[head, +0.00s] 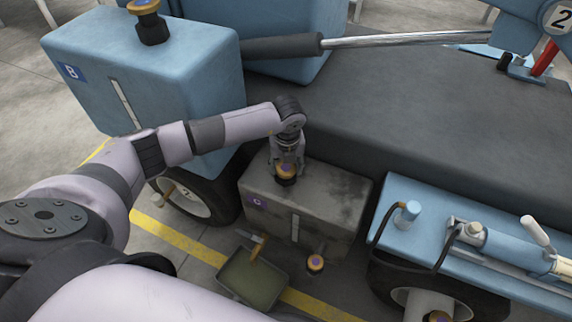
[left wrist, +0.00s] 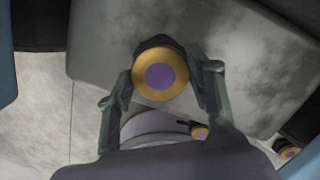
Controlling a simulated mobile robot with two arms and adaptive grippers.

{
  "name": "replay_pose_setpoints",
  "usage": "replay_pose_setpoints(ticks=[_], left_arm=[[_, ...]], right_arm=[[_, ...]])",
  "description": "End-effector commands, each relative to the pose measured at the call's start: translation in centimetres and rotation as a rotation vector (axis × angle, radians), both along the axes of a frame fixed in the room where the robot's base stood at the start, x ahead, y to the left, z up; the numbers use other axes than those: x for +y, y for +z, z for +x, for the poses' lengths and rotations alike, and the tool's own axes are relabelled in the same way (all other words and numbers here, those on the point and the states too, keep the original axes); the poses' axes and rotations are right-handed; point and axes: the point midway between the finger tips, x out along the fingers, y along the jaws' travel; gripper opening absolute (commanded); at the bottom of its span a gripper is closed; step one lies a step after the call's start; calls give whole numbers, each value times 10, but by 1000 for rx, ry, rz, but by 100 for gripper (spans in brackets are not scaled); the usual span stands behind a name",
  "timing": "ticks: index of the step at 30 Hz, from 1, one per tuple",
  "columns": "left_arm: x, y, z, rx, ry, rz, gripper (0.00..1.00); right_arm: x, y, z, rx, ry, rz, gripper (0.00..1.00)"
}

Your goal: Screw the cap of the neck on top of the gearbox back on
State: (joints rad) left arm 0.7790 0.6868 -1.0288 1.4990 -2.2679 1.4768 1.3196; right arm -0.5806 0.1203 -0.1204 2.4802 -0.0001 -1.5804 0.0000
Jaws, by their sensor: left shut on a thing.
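The grey gearbox (head: 335,200), with a purple label and a sight strip on its front, stands between the wheels. An orange cap with a purple centre (head: 287,170) is on the dark neck (head: 286,181) on top of it. My left gripper (head: 287,166) comes down from above and is shut around this cap. In the left wrist view the cap (left wrist: 160,75) lies between the two fingers, with the dark neck rim behind it. Whether the cap is fully seated I cannot tell. My right gripper is not in view.
A similar cap (head: 315,263) sits low at the gearbox front, beside a tray (head: 252,278) on the floor. A blue tank marked B (head: 140,70) with its own capped neck (head: 148,22) stands left. A blue bench with a pump (head: 510,250) is right.

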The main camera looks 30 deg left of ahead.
Motion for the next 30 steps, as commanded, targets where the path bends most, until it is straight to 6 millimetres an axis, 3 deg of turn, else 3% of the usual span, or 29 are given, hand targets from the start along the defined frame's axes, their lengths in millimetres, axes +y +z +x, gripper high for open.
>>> replay_pose_setpoints(ticks=[8,19,30], left_arm=[[1,0,0,-1,-24,1,18],[1,-1,0,-2,-425,1,18],[1,0,0,-2,-464,1,18]], right_arm=[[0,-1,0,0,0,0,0],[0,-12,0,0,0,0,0],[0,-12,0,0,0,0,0]])
